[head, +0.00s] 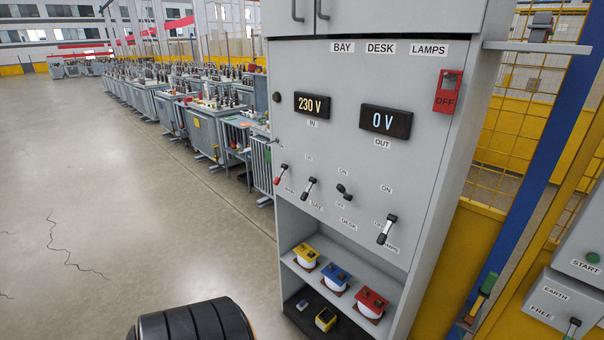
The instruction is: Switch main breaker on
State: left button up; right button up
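A grey cabinet (350,140) carries a row of levers on its front. The leftmost lever (281,174) has a red tip pointing down; the small label by it seems to read MAIN. The input display (312,105) reads 230 V and the output display (385,121) reads 0 V. To the right of the red-tipped lever are a black-tipped lever (309,187) pointing down, a dark desk switch (344,192) between ON and OFF labels, and a lamps lever (387,229) pointing down.
A red OFF sign (447,92) is at the cabinet's upper right. A shelf below holds yellow (306,252), blue (336,274) and red (371,300) topped items. A START and EARTH panel (570,290) stands at right. Open floor (130,200) lies left; transformers (205,128) line it.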

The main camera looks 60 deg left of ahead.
aim_at(280, 176)
jog(key=u, duration=0.5)
jog(key=j+u, duration=0.15)
jog(key=u, duration=0.3)
jog(key=k+j+u, duration=0.1)
jog(key=u, duration=0.85)
jog(key=i+j, duration=0.05)
